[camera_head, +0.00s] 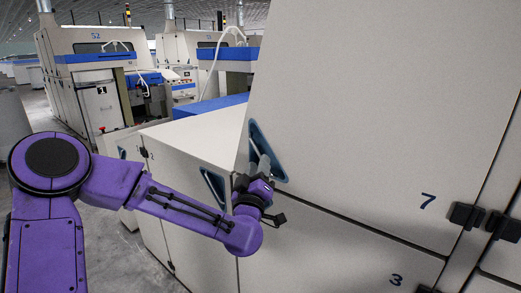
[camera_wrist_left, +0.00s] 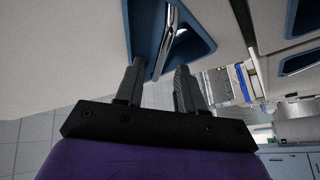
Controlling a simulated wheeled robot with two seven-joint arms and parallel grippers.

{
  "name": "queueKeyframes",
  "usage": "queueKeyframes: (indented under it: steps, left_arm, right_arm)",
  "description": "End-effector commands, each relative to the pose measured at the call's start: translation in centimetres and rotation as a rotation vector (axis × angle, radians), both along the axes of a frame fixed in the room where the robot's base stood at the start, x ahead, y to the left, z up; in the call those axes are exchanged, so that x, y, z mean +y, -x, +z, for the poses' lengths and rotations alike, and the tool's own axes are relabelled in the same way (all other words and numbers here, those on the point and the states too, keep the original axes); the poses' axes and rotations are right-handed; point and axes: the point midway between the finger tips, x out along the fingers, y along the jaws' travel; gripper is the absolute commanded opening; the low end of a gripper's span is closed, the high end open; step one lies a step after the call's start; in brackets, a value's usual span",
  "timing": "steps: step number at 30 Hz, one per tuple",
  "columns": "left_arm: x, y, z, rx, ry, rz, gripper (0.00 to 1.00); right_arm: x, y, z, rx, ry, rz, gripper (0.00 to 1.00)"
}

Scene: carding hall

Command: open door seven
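Door seven (camera_head: 350,110) is a large pale panel with a dark blue 7 at its lower right. It looks flush, with a thin dark seam below it. Its metal handle (camera_wrist_left: 170,35) sits in a blue triangular recess (camera_head: 281,172) at the door's lower left corner. My left gripper (camera_head: 264,172) is at this recess and partly hides it. In the left wrist view its two dark fingers (camera_wrist_left: 158,78) are apart, with the near end of the handle between the fingertips. I cannot tell whether either finger touches it. My right gripper is not in view.
Door three (camera_head: 340,255) lies below door seven. Dark hinges (camera_head: 467,215) are at the right edge. A lower cabinet with another blue recessed handle (camera_head: 213,187) stands left. Machines (camera_head: 95,75) stand behind, with open grey floor (camera_head: 110,225) at the left.

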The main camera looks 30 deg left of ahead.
Motion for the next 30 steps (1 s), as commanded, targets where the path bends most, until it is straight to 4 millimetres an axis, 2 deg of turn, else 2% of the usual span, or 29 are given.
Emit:
queueKeyframes:
  steps: [1, 6, 16, 17, 18, 20, 26, 30]
  left_arm:
    - [0.5, -1.0, 0.7, 0.002, 0.001, 0.003, 0.38]
    - [1.5, -3.3, 1.3, 0.002, 0.000, 0.000, 0.38]
    - [1.8, -4.0, 1.3, 0.003, 0.000, -0.002, 0.38]
    - [1.8, -4.0, 1.3, 0.003, 0.000, -0.002, 0.35]
    - [1.8, -4.0, 1.3, 0.003, 0.000, -0.002, 0.22]
    - [1.8, -4.0, 1.3, 0.003, 0.000, -0.001, 0.02]
    - [1.7, -4.0, 1.2, 0.002, 0.000, 0.000, 0.00]
    - [0.9, -4.5, 1.1, 0.002, -0.001, 0.001, 0.00]
  right_arm:
    - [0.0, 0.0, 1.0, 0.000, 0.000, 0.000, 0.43]
    - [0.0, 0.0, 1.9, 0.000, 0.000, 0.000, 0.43]
    - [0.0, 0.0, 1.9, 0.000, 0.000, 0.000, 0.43]
    - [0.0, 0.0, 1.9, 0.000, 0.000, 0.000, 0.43]
    - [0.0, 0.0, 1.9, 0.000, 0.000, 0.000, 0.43]
    - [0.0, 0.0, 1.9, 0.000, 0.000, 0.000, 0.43]
    - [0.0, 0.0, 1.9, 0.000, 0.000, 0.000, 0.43]
    - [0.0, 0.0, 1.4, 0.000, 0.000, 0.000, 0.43]
